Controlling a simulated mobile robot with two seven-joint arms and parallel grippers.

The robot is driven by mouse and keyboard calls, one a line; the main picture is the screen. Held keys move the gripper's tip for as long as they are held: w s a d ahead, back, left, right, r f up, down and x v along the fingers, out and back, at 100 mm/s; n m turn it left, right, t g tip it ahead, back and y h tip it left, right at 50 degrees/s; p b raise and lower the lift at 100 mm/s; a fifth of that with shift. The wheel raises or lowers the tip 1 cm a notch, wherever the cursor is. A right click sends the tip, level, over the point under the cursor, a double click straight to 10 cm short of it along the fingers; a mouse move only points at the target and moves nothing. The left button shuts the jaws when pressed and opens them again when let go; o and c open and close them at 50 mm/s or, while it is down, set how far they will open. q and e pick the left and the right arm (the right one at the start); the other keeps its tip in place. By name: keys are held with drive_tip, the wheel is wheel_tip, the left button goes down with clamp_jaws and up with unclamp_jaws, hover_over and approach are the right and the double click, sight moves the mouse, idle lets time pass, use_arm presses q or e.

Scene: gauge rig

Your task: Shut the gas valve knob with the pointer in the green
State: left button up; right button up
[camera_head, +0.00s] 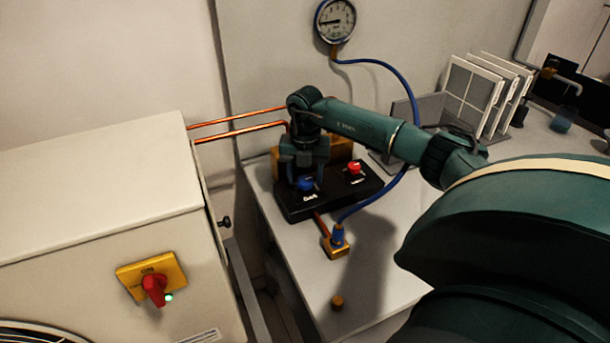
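The blue knob (305,184) sits on a black manifold block (338,192), with a white label in front that seems to read GAS. My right gripper (305,178) points down over this knob, its fingers apart on either side. I cannot tell whether they touch it. A red knob (354,167) stands to the right on the same block. The round pressure gauge (335,20) hangs on the wall above. Its dark pointer lies toward the left of the dial. I cannot make out a green band at this size. My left gripper is not in view.
A blue hose (408,88) loops from the gauge to a brass fitting (335,243). Copper pipes (240,124) run to the block's left. A white unit with a red switch (154,288) stands left. A rack of filter panels (470,92) stands right. A small brass cap (337,301) lies in front.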

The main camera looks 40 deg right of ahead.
sight(305, 180)
drive_tip(key=shift+o, duration=0.6)
use_arm(q)
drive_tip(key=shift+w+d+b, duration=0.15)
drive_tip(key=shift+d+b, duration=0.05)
drive_tip(key=shift+b, duration=0.35)
use_arm(e)
wheel_tip(305, 180, up, 13)
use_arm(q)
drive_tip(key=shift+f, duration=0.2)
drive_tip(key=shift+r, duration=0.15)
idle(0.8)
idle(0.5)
